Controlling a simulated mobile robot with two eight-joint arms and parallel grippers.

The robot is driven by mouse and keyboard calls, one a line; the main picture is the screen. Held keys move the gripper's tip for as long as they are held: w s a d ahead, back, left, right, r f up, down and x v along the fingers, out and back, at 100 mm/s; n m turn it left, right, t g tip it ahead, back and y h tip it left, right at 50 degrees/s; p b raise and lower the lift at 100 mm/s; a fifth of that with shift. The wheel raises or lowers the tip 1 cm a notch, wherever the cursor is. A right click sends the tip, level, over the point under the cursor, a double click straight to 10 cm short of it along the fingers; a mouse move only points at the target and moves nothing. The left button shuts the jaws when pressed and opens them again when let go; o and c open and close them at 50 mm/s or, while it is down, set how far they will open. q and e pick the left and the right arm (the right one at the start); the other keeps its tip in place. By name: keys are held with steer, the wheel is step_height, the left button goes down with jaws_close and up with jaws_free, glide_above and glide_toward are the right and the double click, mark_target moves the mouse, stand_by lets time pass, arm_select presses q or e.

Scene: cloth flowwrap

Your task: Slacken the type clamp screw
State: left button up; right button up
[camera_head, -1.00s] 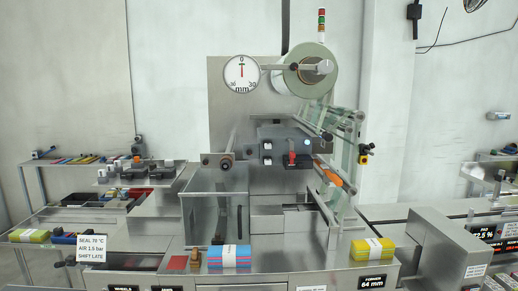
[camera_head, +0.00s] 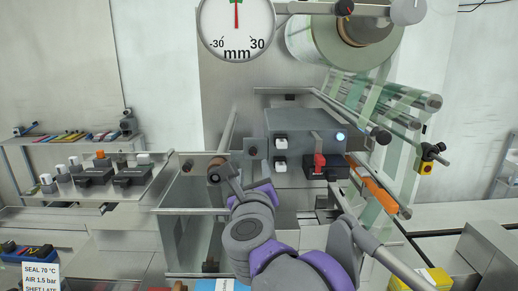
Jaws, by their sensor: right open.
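The grey coder box (camera_head: 295,125) stands mid-machine with two white square knobs (camera_head: 281,142) on its front. A red lever (camera_head: 319,161) and a black block (camera_head: 326,172) are at its lower right. I cannot tell which part is the type clamp screw. My right arm, grey and purple, rises from the bottom centre. Its gripper (camera_head: 226,177) is open, small in view, left of and below the coder box, beside a round brownish roller end (camera_head: 214,172). Whether they touch is unclear. My left gripper is not in view.
An orange-handled bar (camera_head: 376,189) and film rollers (camera_head: 415,97) stand right of the box. A yellow and black switch (camera_head: 428,160) hangs further right. A shelf with dark blocks (camera_head: 133,176) is at left. A dial (camera_head: 237,28) hangs above.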

mark_target(253, 152)
steer(key=w+p, duration=0.1)
steer(key=w, duration=0.8)
steer(key=shift+w+r, duration=0.1)
steer(key=shift+w, duration=0.3)
jaws_close()
